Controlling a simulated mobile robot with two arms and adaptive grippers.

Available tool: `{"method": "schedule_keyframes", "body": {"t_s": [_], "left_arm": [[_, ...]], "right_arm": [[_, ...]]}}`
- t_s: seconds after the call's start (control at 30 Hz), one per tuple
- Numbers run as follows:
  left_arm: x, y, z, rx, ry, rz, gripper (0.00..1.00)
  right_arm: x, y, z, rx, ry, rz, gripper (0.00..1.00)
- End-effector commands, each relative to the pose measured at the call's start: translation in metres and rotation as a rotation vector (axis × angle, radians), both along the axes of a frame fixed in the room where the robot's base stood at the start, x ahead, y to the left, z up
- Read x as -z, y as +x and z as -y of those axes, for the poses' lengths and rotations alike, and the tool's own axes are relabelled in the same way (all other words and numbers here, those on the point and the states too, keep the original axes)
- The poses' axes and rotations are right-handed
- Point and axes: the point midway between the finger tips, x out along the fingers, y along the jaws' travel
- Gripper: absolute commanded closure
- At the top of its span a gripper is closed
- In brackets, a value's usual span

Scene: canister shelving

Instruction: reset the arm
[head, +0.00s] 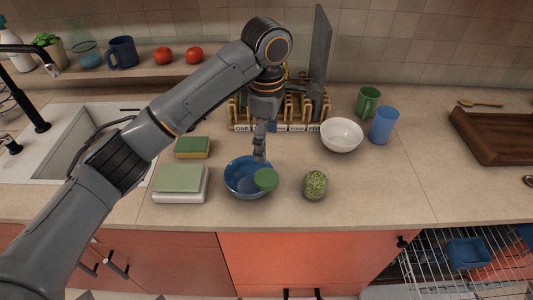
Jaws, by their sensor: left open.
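My left arm reaches in from the lower left and bends down over the counter. My left gripper (259,148) is open and points down at the far rim of a blue bowl (240,188). Whether it touches the bowl I cannot tell. A round green lid (266,179) shows at the bowl's right side, overlapping its rim. A canister with green contents (316,185) stands to the right of the bowl, apart from the gripper. My right gripper is not in view.
Behind the gripper stands a wooden rack (300,112) with a tall dark board (320,62). A white bowl (341,135), blue cup (384,125) and green mug (368,101) stand right. A sponge (192,148) and green-topped box (181,181) lie left. The counter's right front is clear.

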Motion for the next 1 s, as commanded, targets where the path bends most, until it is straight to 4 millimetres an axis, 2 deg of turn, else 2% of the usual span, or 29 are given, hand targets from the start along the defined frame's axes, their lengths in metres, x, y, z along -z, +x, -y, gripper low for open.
{"method": "schedule_keyframes", "body": {"t_s": [0.2,0.33,0.47,0.7,0.87,1.0], "left_arm": [[-0.007,0.0,0.0,0.001,0.001,-0.002,0.21],[0.006,-0.006,0.003,0.053,-0.022,-0.007,0.21],[0.042,-0.022,0.013,0.22,-0.095,-0.006,0.21],[0.114,-0.066,0.023,0.599,-0.275,0.096,0.21],[0.151,-0.095,0.01,0.786,-0.33,0.211,0.21],[0.178,-0.121,-0.013,0.914,-0.315,0.308,0.21]], "right_arm": [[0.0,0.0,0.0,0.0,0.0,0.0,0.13],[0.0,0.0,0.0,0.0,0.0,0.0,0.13],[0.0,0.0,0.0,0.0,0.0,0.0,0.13],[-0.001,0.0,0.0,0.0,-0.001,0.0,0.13],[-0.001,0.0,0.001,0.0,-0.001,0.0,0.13],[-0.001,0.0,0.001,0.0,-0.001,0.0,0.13]]}}
